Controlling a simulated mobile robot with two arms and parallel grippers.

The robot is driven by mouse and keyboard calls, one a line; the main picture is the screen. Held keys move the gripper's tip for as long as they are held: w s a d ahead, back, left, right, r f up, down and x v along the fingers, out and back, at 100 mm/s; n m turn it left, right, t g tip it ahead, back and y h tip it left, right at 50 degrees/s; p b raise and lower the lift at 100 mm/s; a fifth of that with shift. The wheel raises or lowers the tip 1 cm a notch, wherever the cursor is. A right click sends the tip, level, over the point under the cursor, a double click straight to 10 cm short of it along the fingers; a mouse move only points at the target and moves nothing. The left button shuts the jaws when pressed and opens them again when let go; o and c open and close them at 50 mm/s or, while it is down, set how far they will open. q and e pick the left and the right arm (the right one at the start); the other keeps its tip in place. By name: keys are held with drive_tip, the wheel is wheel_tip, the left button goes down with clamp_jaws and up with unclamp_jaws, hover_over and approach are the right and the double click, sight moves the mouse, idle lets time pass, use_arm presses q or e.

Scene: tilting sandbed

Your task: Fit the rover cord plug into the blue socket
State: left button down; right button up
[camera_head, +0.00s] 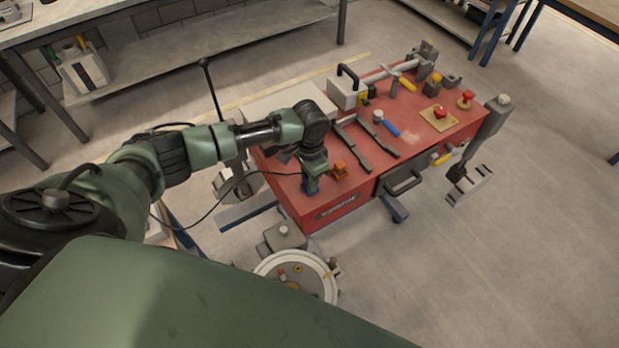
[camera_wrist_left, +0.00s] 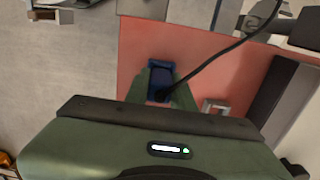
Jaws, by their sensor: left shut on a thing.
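The blue socket (camera_wrist_left: 161,76) stands on the red top near its left edge in the left wrist view. In the head view a little blue (camera_head: 306,188) shows at the fingertips. My left gripper (camera_wrist_left: 161,98) points down at the socket, its green fingers on either side of the cord's end. It also shows in the head view (camera_head: 311,186). It is shut on the cord plug, which is mostly hidden between the fingers. The black cord (camera_wrist_left: 222,54) runs from there up and right. I cannot tell whether the plug is inside the socket. My right gripper is not in view.
A round white-rimmed container (camera_head: 328,275) stands in front.

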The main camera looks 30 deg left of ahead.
use_arm(q)
drive_tip(key=shift+s+f, duration=0.1)
drive_tip(key=c, duration=0.6)
unclamp_jaws()
drive_tip(key=shift+c, duration=0.2)
wheel_tip(320, 180, up, 3)
drive_tip(key=p, duration=0.3)
drive_tip(key=shift+r, duration=0.25)
wheel_tip(320, 180, up, 2)
drive_tip(key=shift+r, duration=1.3)
